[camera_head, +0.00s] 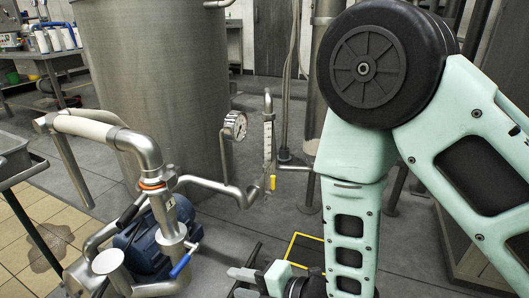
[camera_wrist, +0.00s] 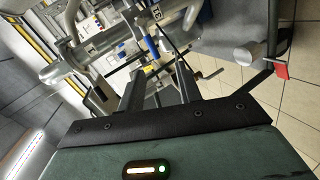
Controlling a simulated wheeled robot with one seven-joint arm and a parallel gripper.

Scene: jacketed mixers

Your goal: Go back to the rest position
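My gripper (camera_head: 239,282) is low at the bottom centre of the head view, at the end of my pale green arm. Its two grey fingers point left, toward the piping beside the blue motor. In the wrist view the fingers of my gripper (camera_wrist: 160,85) stand apart with nothing held between them. Past them, pipes and a blue handle (camera_wrist: 153,47) show at a slant. Whether the fingers touch any pipe cannot be told.
A large steel tank (camera_head: 155,75) stands behind the piping. A pressure gauge (camera_head: 234,126), a blue motor (camera_head: 145,245) and a blue-handled valve (camera_head: 181,265) are left of my arm. A yellow-edged floor square (camera_head: 305,249) lies near my gripper. Grey floor is open behind it.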

